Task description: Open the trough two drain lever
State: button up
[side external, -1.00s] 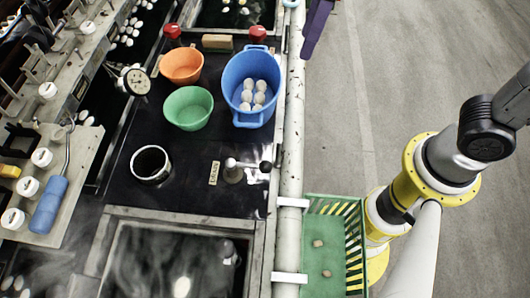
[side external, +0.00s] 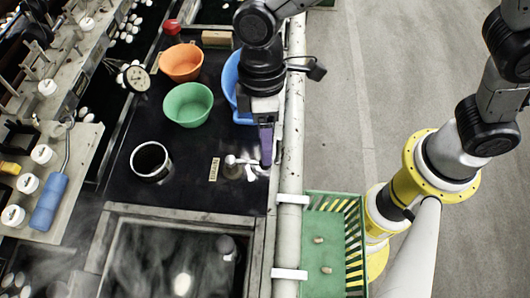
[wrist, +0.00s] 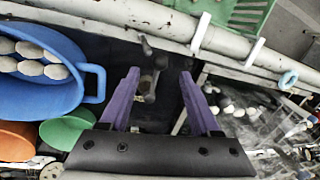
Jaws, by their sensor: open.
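The drain lever (side external: 236,168) is a small pale metal fitting on the dark bench, beside a small label plate (side external: 214,169) whose text is too small to read. Its handle end, toward the pipe, is partly hidden by my gripper in the side view. My gripper (side external: 266,158) has purple fingers and points down at that handle end. In the wrist view my gripper (wrist: 160,76) is open, and the lever (wrist: 150,82) shows between the two fingers. I cannot tell whether a finger touches it.
A blue basin (wrist: 45,95) holding several pale cocoons is close to my gripper. Green (side external: 188,104) and orange (side external: 181,62) bowls and a dark-filled pot (side external: 151,162) stand left. A pale pipe (side external: 292,150) runs along the bench edge, with a green crate (side external: 312,255) beyond. A steaming trough (side external: 170,262) lies in front.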

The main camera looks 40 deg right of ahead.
aim_at(249, 162)
jog(key=shift+s+a+f, duration=0.15)
jog(key=shift+s+f, duration=0.05)
jog(key=shift+f, duration=1.05)
jog(key=shift+s+a+f, duration=0.1)
jog(key=shift+s+f, duration=0.1)
jog(key=shift+f, duration=1.05)
grip_shut()
